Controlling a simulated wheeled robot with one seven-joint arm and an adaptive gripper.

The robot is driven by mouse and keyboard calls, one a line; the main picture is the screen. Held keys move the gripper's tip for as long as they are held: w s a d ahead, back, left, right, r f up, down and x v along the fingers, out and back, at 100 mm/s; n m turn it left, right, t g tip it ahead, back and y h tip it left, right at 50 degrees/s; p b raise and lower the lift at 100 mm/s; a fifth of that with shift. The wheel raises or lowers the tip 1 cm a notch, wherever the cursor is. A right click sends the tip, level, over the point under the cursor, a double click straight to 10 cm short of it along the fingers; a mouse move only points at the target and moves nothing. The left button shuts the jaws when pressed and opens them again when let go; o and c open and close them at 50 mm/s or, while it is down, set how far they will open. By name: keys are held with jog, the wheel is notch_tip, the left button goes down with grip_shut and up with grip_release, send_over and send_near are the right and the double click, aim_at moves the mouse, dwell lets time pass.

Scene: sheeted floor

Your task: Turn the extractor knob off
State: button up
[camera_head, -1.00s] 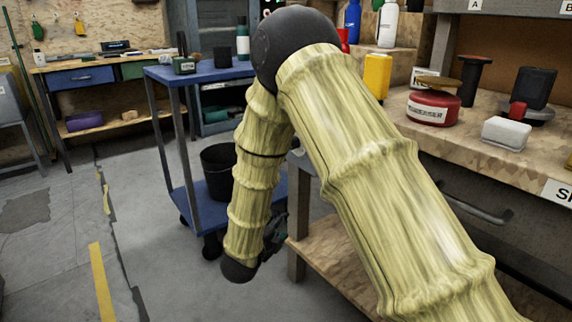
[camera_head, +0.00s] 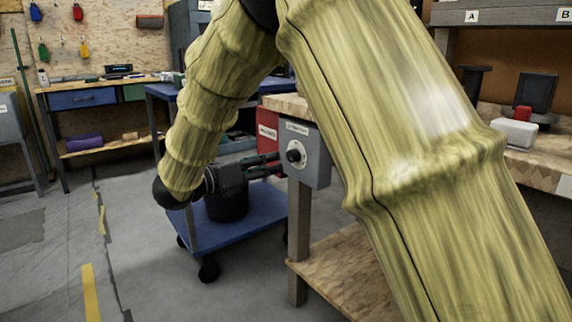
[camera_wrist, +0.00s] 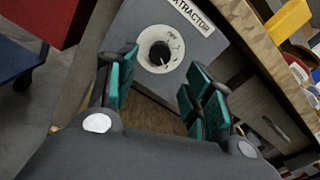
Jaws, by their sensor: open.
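The extractor box (camera_head: 307,150) is a grey box with a label on top, fixed to the end of the workbench. Its black knob (camera_head: 294,155) sits on a pale round dial on the box face. In the wrist view the knob (camera_wrist: 160,54) shows with a light pointer mark toward the lower right, and the label on the box (camera_wrist: 190,28) reads "XTRACTOR". My gripper (camera_head: 277,164) is open, its fingers pointing at the box. In the wrist view the teal pads of my gripper (camera_wrist: 160,88) stand apart to either side below the knob. Nothing is between them; contact cannot be told.
A red labelled box (camera_head: 268,132) is beside the extractor box. A blue cart (camera_head: 232,236) stands under and behind my gripper. The workbench's lower wooden shelf (camera_head: 345,275) lies below right. The floor at left is open.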

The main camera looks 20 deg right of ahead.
aim_at(290, 157)
jog(key=shift+b+x, duration=1.2)
jog(key=shift+x, duration=2.2)
jog(key=c, duration=1)
